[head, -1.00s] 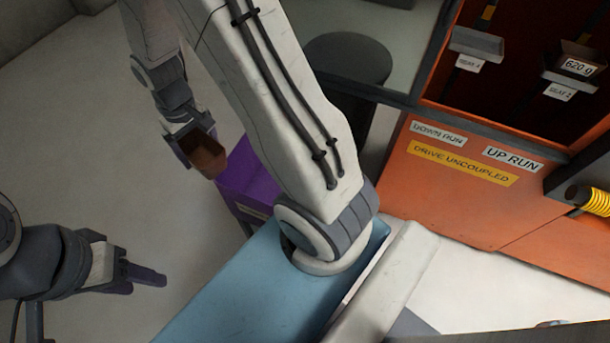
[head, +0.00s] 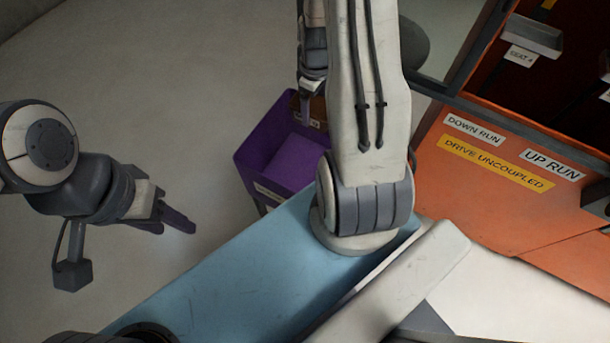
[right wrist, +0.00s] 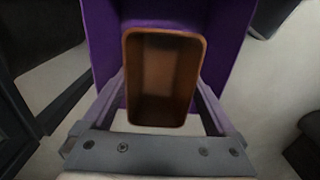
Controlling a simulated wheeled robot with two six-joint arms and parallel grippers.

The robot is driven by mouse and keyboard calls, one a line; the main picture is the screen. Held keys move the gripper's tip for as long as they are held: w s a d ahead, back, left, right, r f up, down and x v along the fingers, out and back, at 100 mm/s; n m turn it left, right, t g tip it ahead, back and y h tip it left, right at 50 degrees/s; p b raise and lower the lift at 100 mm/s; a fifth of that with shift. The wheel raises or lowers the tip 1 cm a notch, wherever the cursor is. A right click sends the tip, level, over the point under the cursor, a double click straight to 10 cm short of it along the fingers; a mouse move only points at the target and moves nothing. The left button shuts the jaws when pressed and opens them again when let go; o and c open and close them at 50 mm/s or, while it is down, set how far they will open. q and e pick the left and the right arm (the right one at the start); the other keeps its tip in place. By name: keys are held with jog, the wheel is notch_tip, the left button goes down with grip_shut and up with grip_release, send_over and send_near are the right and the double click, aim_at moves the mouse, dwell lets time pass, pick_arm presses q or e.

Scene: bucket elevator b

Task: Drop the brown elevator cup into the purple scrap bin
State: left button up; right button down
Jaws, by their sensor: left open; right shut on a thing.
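The brown elevator cup (right wrist: 165,78) is held between the fingers of my right gripper (right wrist: 164,100), its open mouth facing the wrist camera. In the head view the cup (head: 312,108) shows partly at the far rim of the purple scrap bin, mostly hidden by my right arm. The purple scrap bin (head: 249,162) stands on the floor beyond the blue surface; in the right wrist view its purple walls (right wrist: 103,40) lie behind and around the cup. The cup's height above the bin is hard to tell. My left gripper (head: 175,220) is empty and open over the floor at left.
The orange elevator housing (head: 480,190) with labels and grey cups (head: 532,36) stands at right. A blue surface (head: 235,260) lies between me and the bin. A dark round object (head: 413,45) is behind my right arm. The floor at left is clear.

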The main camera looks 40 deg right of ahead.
jog(key=shift+f+b, duration=2.3)
jog(key=shift+f, duration=0.35)
grip_release()
notch_tip(320, 180, up, 11)
jog(key=shift+f, duration=0.2)
